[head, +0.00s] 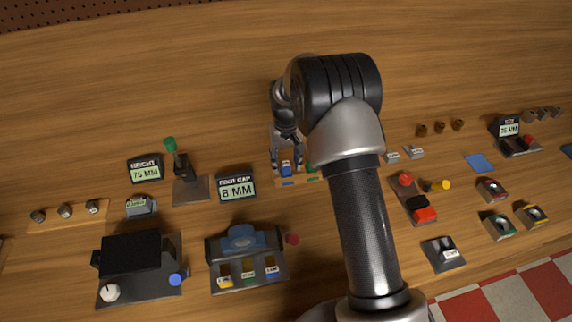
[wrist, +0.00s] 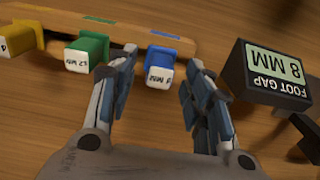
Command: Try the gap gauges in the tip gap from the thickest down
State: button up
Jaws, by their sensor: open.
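The gap gauges are coloured blocks with white labelled end faces on a wooden rack (wrist: 130,32). A blue gauge (wrist: 166,54) is at the right, a green gauge (wrist: 93,47) in the middle and a yellow gauge (wrist: 24,38) at the left of the wrist view. Their labels are upside down and hard to read. My gripper (wrist: 160,68) is open, its fingertips at either side of the blue gauge's labelled end. Contact cannot be told. In the head view my gripper (head: 287,160) is over the blue gauge (head: 286,169); my arm hides part of the rack. I cannot make out the tip gap.
A "FOOT GAP 8 MM" display (wrist: 272,75) stands close to the right of my gripper in the wrist view. Small fixtures (head: 417,208) lie right.

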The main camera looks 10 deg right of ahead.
jog(key=s+r+t, duration=0.1)
jog(key=s+r, duration=0.2)
jog(key=r, duration=0.7)
jog(key=s+r, duration=0.3)
jog(key=r, duration=0.7)
jog(key=s+r+t, duration=0.1)
jog(key=s+r, duration=0.5)
jog(key=s, duration=0.4)
jog(key=s+f+t, duration=0.1)
jog(key=s+t, duration=0.1)
jog(key=s, duration=1.8)
jog(key=shift+t+b, duration=0.3)
jog(key=shift+b, duration=0.15)
